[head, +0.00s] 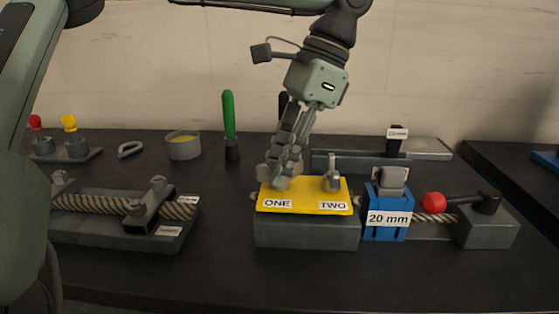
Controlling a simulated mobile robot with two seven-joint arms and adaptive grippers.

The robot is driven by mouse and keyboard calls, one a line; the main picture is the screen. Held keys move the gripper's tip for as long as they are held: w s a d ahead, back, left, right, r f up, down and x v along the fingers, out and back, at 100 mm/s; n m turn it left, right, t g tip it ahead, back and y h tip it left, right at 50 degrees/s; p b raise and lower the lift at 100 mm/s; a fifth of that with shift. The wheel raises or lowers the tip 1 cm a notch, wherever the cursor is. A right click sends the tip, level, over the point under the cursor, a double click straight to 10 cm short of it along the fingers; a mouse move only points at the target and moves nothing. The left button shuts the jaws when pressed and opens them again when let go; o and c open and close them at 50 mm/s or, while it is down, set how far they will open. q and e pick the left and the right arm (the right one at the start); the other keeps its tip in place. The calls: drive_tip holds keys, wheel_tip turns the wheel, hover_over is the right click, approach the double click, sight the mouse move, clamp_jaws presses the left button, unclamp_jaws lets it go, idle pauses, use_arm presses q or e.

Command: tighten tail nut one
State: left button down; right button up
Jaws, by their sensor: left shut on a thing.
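A yellow plate (305,195) lies on a dark grey block (305,232), with the labels ONE and TWO along its front edge. My left gripper (278,178) points down at the plate's left end, just behind the label ONE. It is shut on the nut at ONE, which its fingers mostly hide. A grey upright nut or stud (333,180) stands uncovered behind the label TWO. My right gripper is not in view.
Right of the plate stand a blue block (388,215) labelled 20 mm and a red-knobbed handle (433,202). A green-handled tool (229,115) and a round container (183,145) stand behind. The front table strip is clear.

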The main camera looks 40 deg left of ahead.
use_arm(q)
drive_tip(key=shift+w+r+m, duration=0.1)
drive_tip(key=shift+m, duration=0.5)
